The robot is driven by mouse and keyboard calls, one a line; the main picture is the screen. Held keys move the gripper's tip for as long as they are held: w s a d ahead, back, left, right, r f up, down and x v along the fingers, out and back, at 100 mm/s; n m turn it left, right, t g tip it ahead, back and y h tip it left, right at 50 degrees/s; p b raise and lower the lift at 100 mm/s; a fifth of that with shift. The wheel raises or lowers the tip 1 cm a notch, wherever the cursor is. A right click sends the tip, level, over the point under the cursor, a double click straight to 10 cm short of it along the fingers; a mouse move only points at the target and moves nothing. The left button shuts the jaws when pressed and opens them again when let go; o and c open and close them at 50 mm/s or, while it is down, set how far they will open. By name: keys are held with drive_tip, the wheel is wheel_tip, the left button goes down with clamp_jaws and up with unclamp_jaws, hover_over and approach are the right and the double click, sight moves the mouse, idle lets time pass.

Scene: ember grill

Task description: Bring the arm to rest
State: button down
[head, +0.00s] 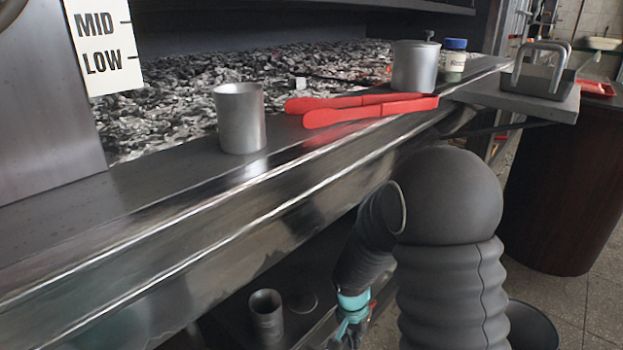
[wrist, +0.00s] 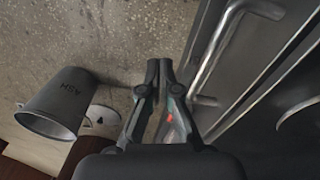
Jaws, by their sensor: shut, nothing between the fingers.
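My arm rises in front of the grill in the head view and bends down to the left. My gripper (head: 350,328) hangs low there, below the steel ledge of the grill, and its fingers are partly cut off by the lower edge. In the wrist view my gripper (wrist: 159,68) shows its two dark fingertips close together with nothing held between them. A grey floor lies beyond the fingertips in that view.
The ledge (head: 60,235) holds a metal cup (head: 240,118), red tongs (head: 370,111), a lidded pot (head: 414,68) and a jar (head: 453,62). A second cup (head: 266,315) stands on a lower shelf. A bucket marked ASH (wrist: 60,102) and a bent metal handle (wrist: 215,50) flank my gripper.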

drive_tip(key=s+d+r+n+t+p, duration=0.1)
drive_tip(key=s+r, duration=0.5)
drive_tip(key=r, duration=0.6)
drive_tip(key=s+d+r+n+t+p, duration=0.2)
drive_tip(key=s+r, duration=0.4)
drive_tip(key=r, duration=0.6)
drive_tip(key=s+d+r+n+t+y+p, duration=0.1)
drive_tip(key=s+r+p, duration=0.3)
drive_tip(key=r, duration=0.8)
drive_tip(key=s+d+n+t, duration=0.1)
drive_tip(key=s, duration=0.1)
drive_tip(key=shift+s+n, duration=0.35)
drive_tip(key=shift+n, duration=0.05)
drive_tip(key=shift+r, duration=0.1)
